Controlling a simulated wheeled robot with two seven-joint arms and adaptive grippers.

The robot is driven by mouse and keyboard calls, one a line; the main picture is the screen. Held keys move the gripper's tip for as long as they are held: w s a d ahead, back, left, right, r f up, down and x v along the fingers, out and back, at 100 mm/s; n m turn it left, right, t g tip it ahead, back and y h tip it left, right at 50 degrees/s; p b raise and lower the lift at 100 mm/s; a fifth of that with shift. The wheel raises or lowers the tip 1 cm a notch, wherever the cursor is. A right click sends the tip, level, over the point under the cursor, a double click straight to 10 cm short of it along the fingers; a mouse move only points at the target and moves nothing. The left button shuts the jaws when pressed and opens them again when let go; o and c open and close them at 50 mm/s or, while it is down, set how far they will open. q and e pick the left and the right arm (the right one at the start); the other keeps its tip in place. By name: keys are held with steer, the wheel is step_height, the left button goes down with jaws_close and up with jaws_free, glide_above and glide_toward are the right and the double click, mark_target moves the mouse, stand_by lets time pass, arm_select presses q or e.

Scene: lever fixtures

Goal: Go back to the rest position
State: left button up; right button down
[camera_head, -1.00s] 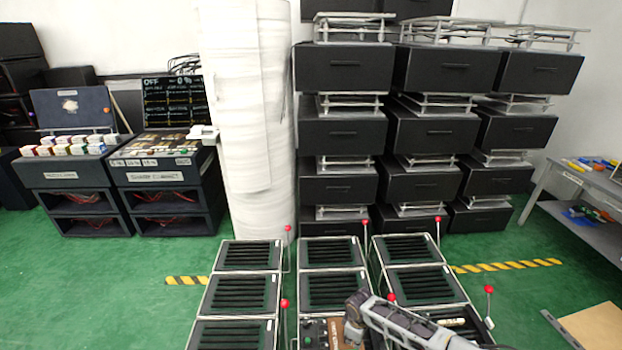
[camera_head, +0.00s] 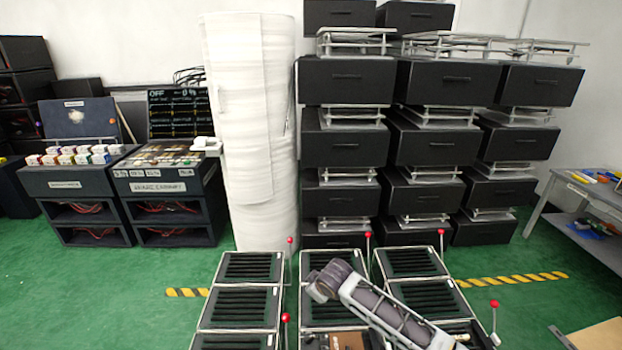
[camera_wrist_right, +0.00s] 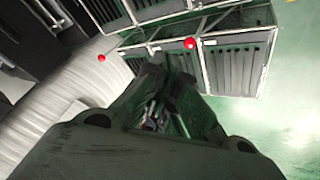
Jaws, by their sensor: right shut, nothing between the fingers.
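My right arm (camera_head: 385,310) comes in from the lower right in the head view and lies over the middle row of lever fixtures. My right gripper (camera_wrist_right: 172,75) is in the wrist view, its fingers together with nothing between them. Beyond the fingers, apparently apart from them, are slatted fixtures and two red lever knobs, one to the right (camera_wrist_right: 190,43) and one to the left (camera_wrist_right: 101,58). In the head view the fixtures stand in rows, with a left front rack (camera_head: 240,306) and upright levers with red knobs (camera_head: 285,317). My left gripper is not in view.
A white wrapped column (camera_head: 250,130) and stacked black drawers (camera_head: 345,135) stand behind the fixtures. Dark consoles (camera_head: 75,190) are at the left. A grey table (camera_head: 585,195) is at the right. Green floor (camera_head: 110,300) is open at the left front.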

step_height(320, 180, up, 14)
steer(key=s+a+m+t+y, duration=0.2)
steer(key=t, duration=0.1)
steer(key=s+d+r+m+t, duration=0.1)
steer(key=s+d+r+m, duration=0.1)
steer(key=s+d, duration=0.4)
steer(key=s+d+f+m+g+h, duration=0.1)
steer(key=s+d+f+m, duration=0.2)
steer(key=s+d+f, duration=0.55)
arm_select(q)
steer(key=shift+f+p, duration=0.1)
steer(key=shift+p, duration=0.35)
arm_select(e)
steer(key=s+d+f+m+g, duration=0.1)
steer(key=s+f+g, duration=0.3)
steer(key=s+f, duration=0.9)
steer(key=shift+s+m+h, duration=0.3)
steer(key=shift+s+h, duration=0.1)
steer(key=shift+s, duration=0.05)
arm_select(q)
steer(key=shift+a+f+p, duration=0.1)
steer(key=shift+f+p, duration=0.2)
steer(key=shift+p, duration=0.4)
arm_select(e)
steer(key=shift+f, duration=0.25)
